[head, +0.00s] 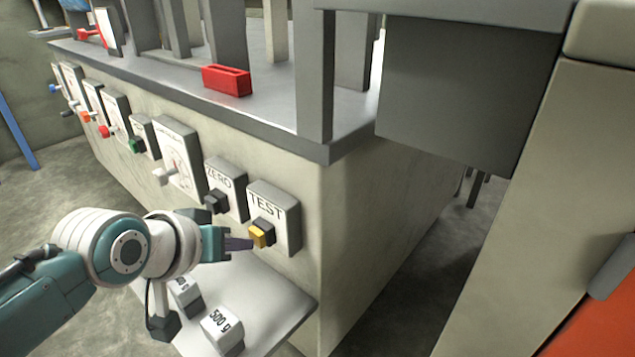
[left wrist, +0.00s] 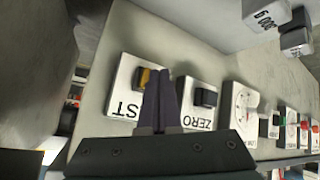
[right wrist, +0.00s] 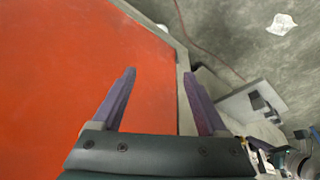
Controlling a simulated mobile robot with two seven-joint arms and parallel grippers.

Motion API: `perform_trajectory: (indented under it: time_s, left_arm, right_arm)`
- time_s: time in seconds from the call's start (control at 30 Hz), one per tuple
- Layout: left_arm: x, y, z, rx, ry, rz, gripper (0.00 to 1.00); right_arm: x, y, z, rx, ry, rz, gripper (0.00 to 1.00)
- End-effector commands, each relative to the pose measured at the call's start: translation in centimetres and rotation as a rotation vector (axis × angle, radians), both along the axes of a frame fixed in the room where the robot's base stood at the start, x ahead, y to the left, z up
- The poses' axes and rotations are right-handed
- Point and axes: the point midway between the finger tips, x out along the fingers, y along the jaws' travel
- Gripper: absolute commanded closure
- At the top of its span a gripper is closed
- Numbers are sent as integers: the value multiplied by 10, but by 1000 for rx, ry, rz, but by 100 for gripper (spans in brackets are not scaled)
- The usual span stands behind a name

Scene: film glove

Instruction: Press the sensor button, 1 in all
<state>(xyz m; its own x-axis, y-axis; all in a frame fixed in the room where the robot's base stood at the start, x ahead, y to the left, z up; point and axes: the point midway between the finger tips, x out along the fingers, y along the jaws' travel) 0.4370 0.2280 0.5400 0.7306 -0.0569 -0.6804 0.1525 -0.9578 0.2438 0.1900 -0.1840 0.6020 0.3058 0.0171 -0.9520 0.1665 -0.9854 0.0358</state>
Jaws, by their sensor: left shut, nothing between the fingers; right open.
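A yellow button (head: 262,233) sits on a white box labelled TEST (head: 283,222) at the right end of the panel row. A box labelled ZERO (head: 226,188) with a dark button is beside it on the left. No button is labelled sensor. My left gripper (head: 250,243) is shut and empty, its tips close to the yellow button; whether they touch it I cannot tell. In the left wrist view its fingers (left wrist: 162,75) cover part of the yellow button (left wrist: 148,78). My right gripper (right wrist: 165,75) is open and empty, in front of an orange surface (right wrist: 100,50).
A small shelf below the panel holds weights, one marked 500 g (head: 222,328). Several more boxes with buttons and levers run to the left, one with a dial (head: 180,155). A red tray (head: 227,80) lies on the bench top. Floor shows right of the bench.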

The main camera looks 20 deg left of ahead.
Motion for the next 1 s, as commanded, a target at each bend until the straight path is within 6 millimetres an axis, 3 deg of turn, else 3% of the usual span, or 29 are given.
perform_trajectory:
  time_s: [0.73,1.0]
  left_arm:
    - [5,-2,0,0,0,0,100]
    - [-3,1,2,-1,1,0,100]
  right_arm:
    - [0,0,-1,1,0,-1,24]
    - [0,1,8,2,0,-1,24]
